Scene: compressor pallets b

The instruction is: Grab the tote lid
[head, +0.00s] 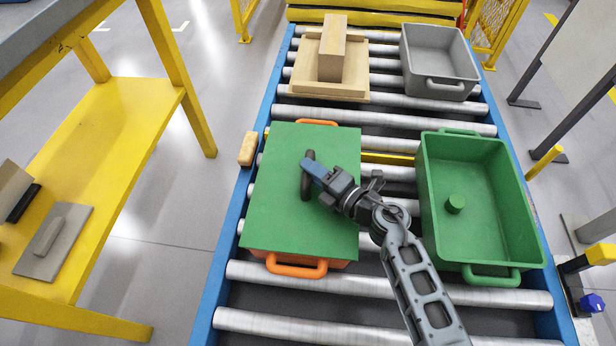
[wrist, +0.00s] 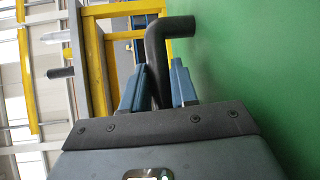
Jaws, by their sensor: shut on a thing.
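The green tote lid (head: 290,200) lies flat over an orange tote (head: 295,264) on the roller conveyor; only the tote's handles and a strip of its near side show. The lid has a dark bar handle (head: 307,160) near its middle. My gripper (head: 313,168) reaches in from the right and is shut on this handle. In the wrist view the blue fingers (wrist: 158,85) stand on either side of the dark bent handle (wrist: 168,30), with the green lid surface (wrist: 260,70) at right. I cannot tell whether the lid rests on the rim or is slightly raised.
Behind are a grey tote (head: 440,65) and a wooden block (head: 332,50) on a board. A yellow bench (head: 110,130) at left bears a grey plate with a handle (head: 55,240).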

